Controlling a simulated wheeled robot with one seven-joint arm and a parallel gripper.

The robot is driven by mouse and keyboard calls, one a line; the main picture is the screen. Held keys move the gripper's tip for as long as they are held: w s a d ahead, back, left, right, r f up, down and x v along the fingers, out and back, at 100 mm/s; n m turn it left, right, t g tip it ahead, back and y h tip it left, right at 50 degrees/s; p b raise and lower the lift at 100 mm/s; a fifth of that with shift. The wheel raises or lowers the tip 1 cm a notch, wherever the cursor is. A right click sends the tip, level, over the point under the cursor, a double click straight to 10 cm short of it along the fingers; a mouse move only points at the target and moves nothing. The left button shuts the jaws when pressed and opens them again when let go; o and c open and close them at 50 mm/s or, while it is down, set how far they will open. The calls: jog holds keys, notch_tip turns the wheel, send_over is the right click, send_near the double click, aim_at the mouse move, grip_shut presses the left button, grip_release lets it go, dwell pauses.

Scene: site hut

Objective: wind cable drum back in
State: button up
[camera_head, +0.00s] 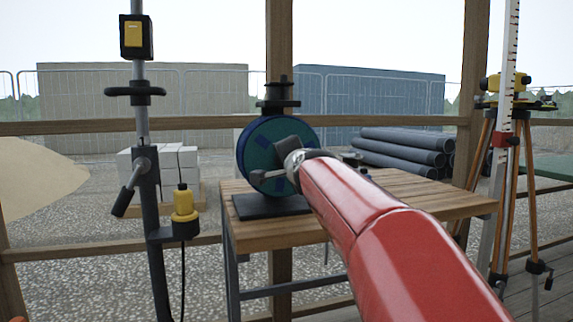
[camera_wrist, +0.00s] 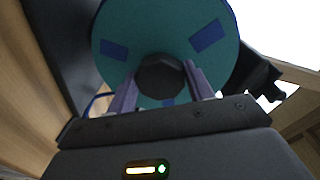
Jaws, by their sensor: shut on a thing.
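The cable drum (camera_head: 262,136) is a teal disc with blue patches and a blue rim, upright on a dark base plate (camera_head: 268,207) on the wooden table. Its face also fills the top of the wrist view (camera_wrist: 165,25). My gripper (camera_head: 279,165) is in front of the drum's face. In the wrist view its two fingers (camera_wrist: 160,78) stand on either side of a dark many-sided knob (camera_wrist: 160,72) at the drum and are shut on it. My red arm and gripper hide the drum's lower right in the head view.
The wooden table (camera_head: 420,200) is bare to the right of the drum. A dark pole (camera_head: 152,195) with a yellow-and-black device (camera_head: 184,207) stands to its left. A levelling instrument on a tripod (camera_head: 507,85) and a measuring staff stand at right. Grey pipes (camera_head: 400,145) lie outside.

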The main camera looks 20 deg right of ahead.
jog(key=shift+a+f+n+b, duration=0.15)
jog(key=shift+n+b, duration=0.15)
jog(key=shift+n, duration=0.65)
jog(key=shift+d+f+n+b, duration=0.1)
jog(key=shift+n+b, duration=0.15)
jog(key=shift+n, duration=0.7)
jog(key=o, duration=1.4)
jog(key=shift+r, duration=0.1)
jog(key=shift+c, duration=0.2)
jog(key=s+a, duration=0.1)
jog(key=s, duration=0.6)
jog(key=shift+s+a+r, duration=0.15)
jog(key=shift+s, duration=0.15)
